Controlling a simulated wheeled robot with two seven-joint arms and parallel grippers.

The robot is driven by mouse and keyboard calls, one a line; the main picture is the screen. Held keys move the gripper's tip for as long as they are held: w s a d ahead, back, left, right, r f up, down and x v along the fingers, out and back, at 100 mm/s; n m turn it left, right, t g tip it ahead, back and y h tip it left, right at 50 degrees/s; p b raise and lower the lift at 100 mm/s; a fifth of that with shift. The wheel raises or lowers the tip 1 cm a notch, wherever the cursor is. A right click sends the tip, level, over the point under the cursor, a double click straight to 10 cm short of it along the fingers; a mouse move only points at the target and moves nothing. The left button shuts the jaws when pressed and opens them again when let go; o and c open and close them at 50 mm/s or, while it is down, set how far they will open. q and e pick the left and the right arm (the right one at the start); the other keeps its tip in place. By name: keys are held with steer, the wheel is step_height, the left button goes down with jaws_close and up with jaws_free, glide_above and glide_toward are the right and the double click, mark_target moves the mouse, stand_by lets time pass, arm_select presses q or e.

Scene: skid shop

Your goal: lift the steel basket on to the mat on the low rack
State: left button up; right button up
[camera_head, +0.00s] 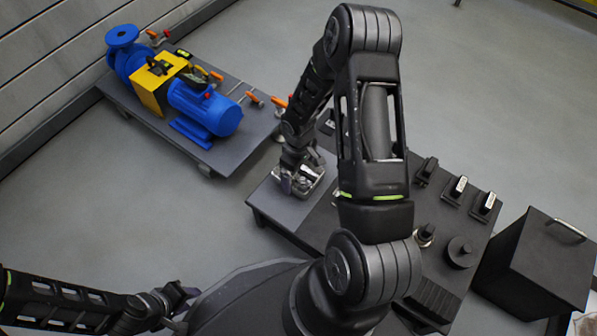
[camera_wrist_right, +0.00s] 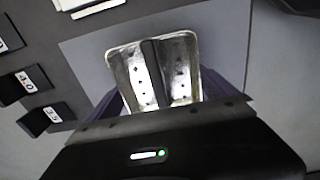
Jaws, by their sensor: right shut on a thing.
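The steel basket (camera_head: 313,180) is a small shiny open tray with holes. In the wrist view the basket (camera_wrist_right: 182,65) has a dark bar across its middle. It is over the grey mat (camera_head: 272,204) at the left end of the low dark rack (camera_head: 345,228). The mat also shows around the basket in the wrist view (camera_wrist_right: 222,38). My right gripper (camera_head: 300,184) is shut on the basket from above, partly hiding it. I cannot tell whether the basket touches the mat. My left gripper (camera_head: 183,300) is at the lower left, far from the basket; its jaws are unclear.
Several dark blocks with white labels (camera_head: 457,188) and round parts (camera_head: 461,251) stand on the rack's right part. A black box with a handle (camera_head: 535,265) is at the right. A cart (camera_head: 228,150) carrying a blue pump (camera_head: 205,112) stands at the upper left.

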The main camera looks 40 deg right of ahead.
steer(key=shift+f, duration=0.35)
steer(key=o, duration=1.1)
steer(key=shift+o, duration=0.2)
step_height(320, 180, up, 8)
steer(key=p, duration=0.6)
